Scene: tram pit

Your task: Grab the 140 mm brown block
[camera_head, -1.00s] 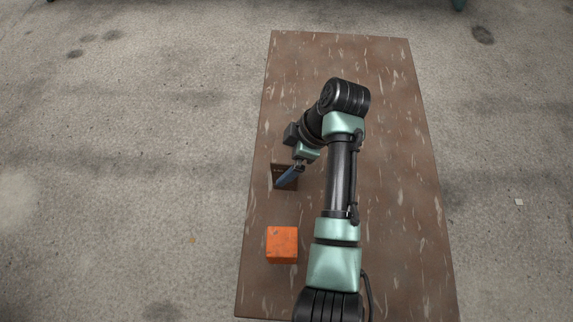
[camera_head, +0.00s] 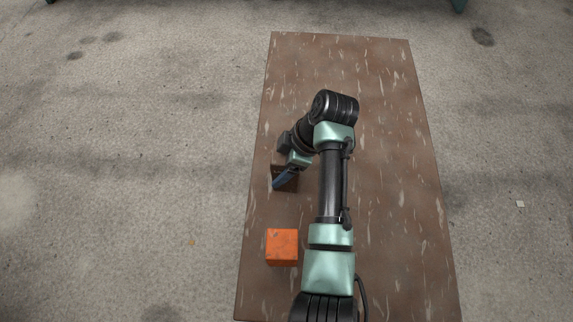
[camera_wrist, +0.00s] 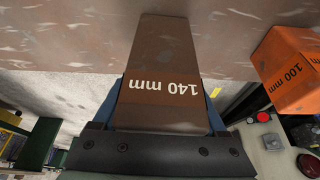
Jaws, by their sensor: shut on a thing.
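The brown block (camera_head: 290,184) stands on the table near its left edge, partly hidden by my gripper in the head view. In the wrist view the brown block (camera_wrist: 165,75) shows a face lettered "140 mm", upside down in the picture. My gripper (camera_head: 277,186) is at the block, with its blue fingers on either side of it. In the wrist view my gripper (camera_wrist: 163,112) is shut on the block, a blue finger showing along each side. I cannot tell whether the block is lifted off the table.
An orange block (camera_head: 282,246) sits on the brown table (camera_head: 385,200) nearer than the brown block. In the wrist view the orange block (camera_wrist: 291,72) reads "100 mm". The table's right side and far end are clear.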

